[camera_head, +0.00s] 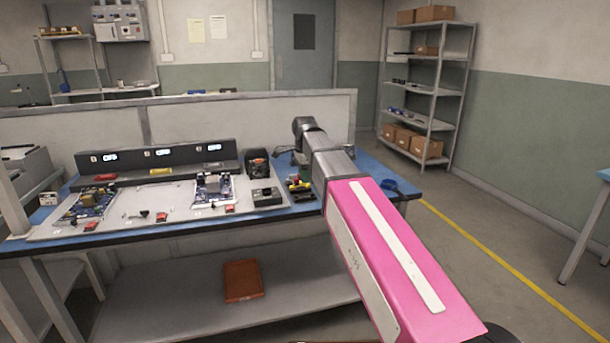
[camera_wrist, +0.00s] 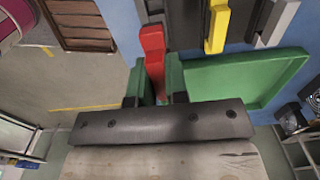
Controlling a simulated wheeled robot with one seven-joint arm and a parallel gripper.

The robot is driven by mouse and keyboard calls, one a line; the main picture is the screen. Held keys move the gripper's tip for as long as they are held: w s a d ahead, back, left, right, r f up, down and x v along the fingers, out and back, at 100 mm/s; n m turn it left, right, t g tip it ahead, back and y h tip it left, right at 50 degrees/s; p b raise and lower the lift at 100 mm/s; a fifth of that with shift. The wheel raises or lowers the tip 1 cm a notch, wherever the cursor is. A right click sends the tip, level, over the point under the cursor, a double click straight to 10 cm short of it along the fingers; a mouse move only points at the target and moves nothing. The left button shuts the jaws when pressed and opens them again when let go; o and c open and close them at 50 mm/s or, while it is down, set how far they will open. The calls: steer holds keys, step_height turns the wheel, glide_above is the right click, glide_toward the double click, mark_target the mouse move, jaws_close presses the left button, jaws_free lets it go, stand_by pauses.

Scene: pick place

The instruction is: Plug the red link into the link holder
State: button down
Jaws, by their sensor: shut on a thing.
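A yellow link (camera_wrist: 217,28) and grey pieces (camera_wrist: 277,20) stand at the upper right, apart from the red link. I cannot tell for sure which part is the link holder. In the head view my gripper is hidden behind my arm at the right end of the bench.
A green tray (camera_wrist: 250,82) lies right of my gripper in the wrist view. The blue-edged bench (camera_head: 200,226) carries circuit boards (camera_head: 85,205), small red pieces (camera_head: 160,217) and a dark console (camera_head: 130,166). A low partition (camera_head: 240,118) stands behind.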

mark_target(305, 197)
steer(key=shift+f, duration=2.25)
steer(key=shift+f, duration=0.85)
stand_by(1.0)
steer(key=shift+c, duration=2.1)
jaws_free()
steer(key=shift+r, duration=0.15)
steer(key=shift+r, duration=3.35)
